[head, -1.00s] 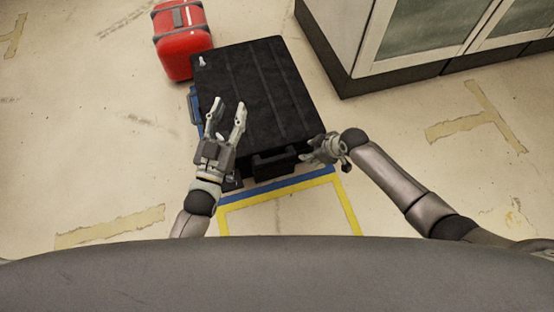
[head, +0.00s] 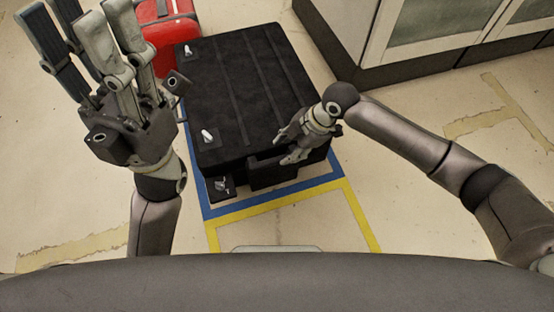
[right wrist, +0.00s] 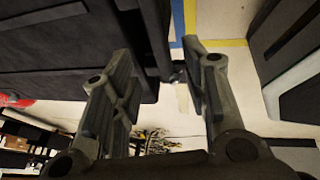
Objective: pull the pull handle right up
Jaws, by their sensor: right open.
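A large black case (head: 245,85) lies on the floor in the middle of the head view. A dark block that looks like its pull handle (head: 268,176) sticks out of the near side. My right gripper (head: 284,148) is open at the near right edge of the case, just above that block. In the right wrist view its two fingers (right wrist: 155,85) are apart, with a dark bar of the case (right wrist: 156,35) ahead between them; contact is unclear. My left gripper (head: 88,22) is raised at the left, fingers spread, apparently empty, and close to the camera.
A red case (head: 168,35) stands behind the black case, partly hidden by my left gripper. A cabinet with glass doors (head: 425,40) stands at the back right. Blue and yellow floor tape (head: 280,202) borders the black case. Floor to the right is clear.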

